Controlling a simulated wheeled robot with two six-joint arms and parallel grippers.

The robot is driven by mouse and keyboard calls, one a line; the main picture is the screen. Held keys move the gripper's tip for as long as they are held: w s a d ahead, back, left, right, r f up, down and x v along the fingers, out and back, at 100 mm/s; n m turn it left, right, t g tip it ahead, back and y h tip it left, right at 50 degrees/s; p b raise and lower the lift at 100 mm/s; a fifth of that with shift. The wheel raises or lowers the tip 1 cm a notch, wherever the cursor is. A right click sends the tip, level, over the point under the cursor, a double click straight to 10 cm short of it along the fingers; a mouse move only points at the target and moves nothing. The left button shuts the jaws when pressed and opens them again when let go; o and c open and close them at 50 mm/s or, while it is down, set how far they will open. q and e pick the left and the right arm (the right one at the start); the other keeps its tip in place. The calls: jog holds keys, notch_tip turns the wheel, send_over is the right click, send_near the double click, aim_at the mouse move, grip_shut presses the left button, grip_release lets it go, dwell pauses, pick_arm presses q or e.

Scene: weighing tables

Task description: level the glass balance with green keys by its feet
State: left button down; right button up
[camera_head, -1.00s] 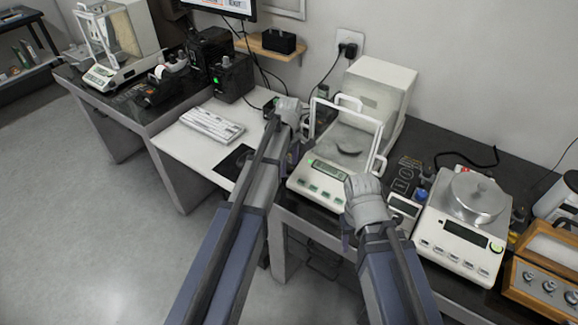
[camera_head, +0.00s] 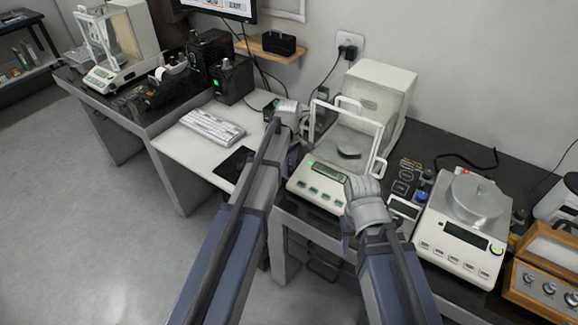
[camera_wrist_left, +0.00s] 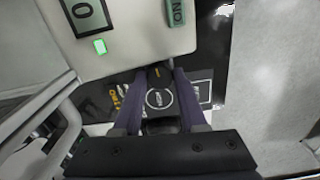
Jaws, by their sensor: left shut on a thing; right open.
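The glass balance with green keys (camera_head: 318,186) stands on the dark table in the middle of the head view, its lit display and key row facing me. My left gripper (camera_wrist_left: 160,80) is at the balance's left front corner, low beside its body. In the left wrist view its two fingers are closed on a small dark foot (camera_wrist_left: 158,72) under the balance's edge; the foot is mostly hidden. The balance's display (camera_wrist_left: 88,14) and a green key (camera_wrist_left: 179,10) show above it. My right gripper (camera_head: 350,222) is at the front right corner; its fingers are mostly hidden by the wrist.
A steel-pan balance (camera_head: 462,225) and a wooden weight box (camera_head: 545,265) stand to the right. A small white device (camera_head: 403,210) sits close to my right gripper. Another glass balance (camera_head: 110,60) is far left. A keyboard (camera_head: 213,127) lies on the white desk.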

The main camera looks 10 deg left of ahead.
aim_at(289, 169)
pick_arm(q)
jog(key=shift+m, duration=0.6)
jog(key=shift+c, duration=2.3)
grip_release()
jog(key=shift+r, duration=0.1)
notch_tip(289, 169, up, 8)
jog(key=p, duration=0.8)
jog(key=shift+f, duration=0.2)
